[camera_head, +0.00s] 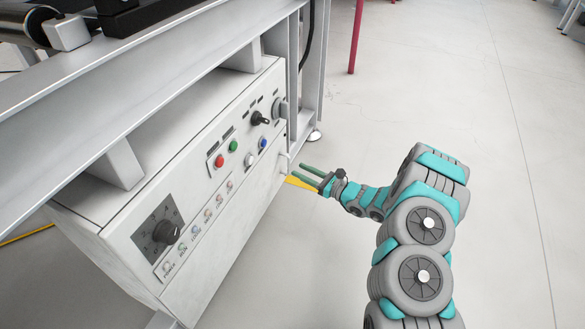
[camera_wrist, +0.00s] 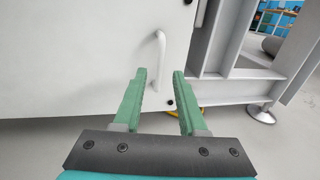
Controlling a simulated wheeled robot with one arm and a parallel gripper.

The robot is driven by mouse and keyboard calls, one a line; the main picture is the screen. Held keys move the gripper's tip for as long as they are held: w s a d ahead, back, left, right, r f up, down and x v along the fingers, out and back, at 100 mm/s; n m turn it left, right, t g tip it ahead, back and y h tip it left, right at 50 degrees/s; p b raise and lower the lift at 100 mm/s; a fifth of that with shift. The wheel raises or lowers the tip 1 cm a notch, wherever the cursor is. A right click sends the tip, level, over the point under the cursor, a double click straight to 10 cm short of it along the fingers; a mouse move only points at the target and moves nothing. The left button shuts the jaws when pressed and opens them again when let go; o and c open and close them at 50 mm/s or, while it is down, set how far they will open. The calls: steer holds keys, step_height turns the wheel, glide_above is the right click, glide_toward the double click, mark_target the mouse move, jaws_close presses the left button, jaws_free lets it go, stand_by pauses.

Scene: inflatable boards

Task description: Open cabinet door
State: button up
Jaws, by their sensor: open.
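The cabinet is a white control box (camera_head: 250,195) mounted under a grey metal frame, with buttons and knobs on its sloping panel. Its front door (camera_wrist: 75,50) looks shut in the wrist view. A white bar handle (camera_wrist: 159,62) stands upright near the door's right edge. It also shows at the box's right end in the head view (camera_head: 286,162). My gripper (camera_head: 303,174) is open and empty, its green fingers pointing at the door. In the wrist view the fingers (camera_wrist: 158,76) reach toward the handle's lower part, which lies between their tips in the picture. I cannot tell whether they touch it.
Grey frame posts (camera_wrist: 230,40) and a levelling foot (camera_wrist: 261,114) stand right of the door. A red post (camera_head: 356,38) stands farther back. A yellow strip (camera_head: 299,183) lies under my gripper. The floor (camera_head: 490,190) to the right is clear.

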steer(key=shift+x, duration=2.2)
jaws_close()
